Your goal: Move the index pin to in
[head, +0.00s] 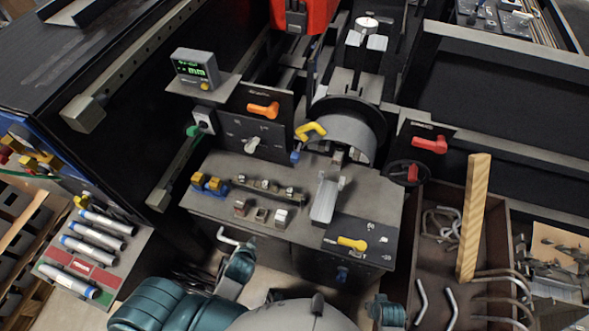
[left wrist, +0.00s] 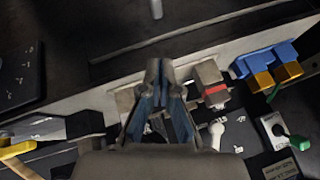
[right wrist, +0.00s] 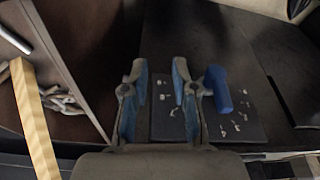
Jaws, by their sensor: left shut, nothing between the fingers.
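A blue cylindrical knob (right wrist: 218,90) stands on a dark plate with white marks in the right wrist view. A small blue knob (head: 342,273) shows on the front of the machine in the head view. It may be the index pin, but I cannot read a label. My right gripper (right wrist: 154,88) is open and empty, with the blue knob just outside its right finger. My left gripper (left wrist: 156,70) is shut and empty in the left wrist view. A yellow lever (head: 352,243) sits on the black panel above the small blue knob.
A brown bin (head: 410,262) with bent metal rods and a wooden bar (head: 473,218) stands at the right. Blue-yellow blocks (head: 208,184), a grey upright bracket (head: 327,198) and several levers crowd the machine top. A display box (head: 196,68) stands behind.

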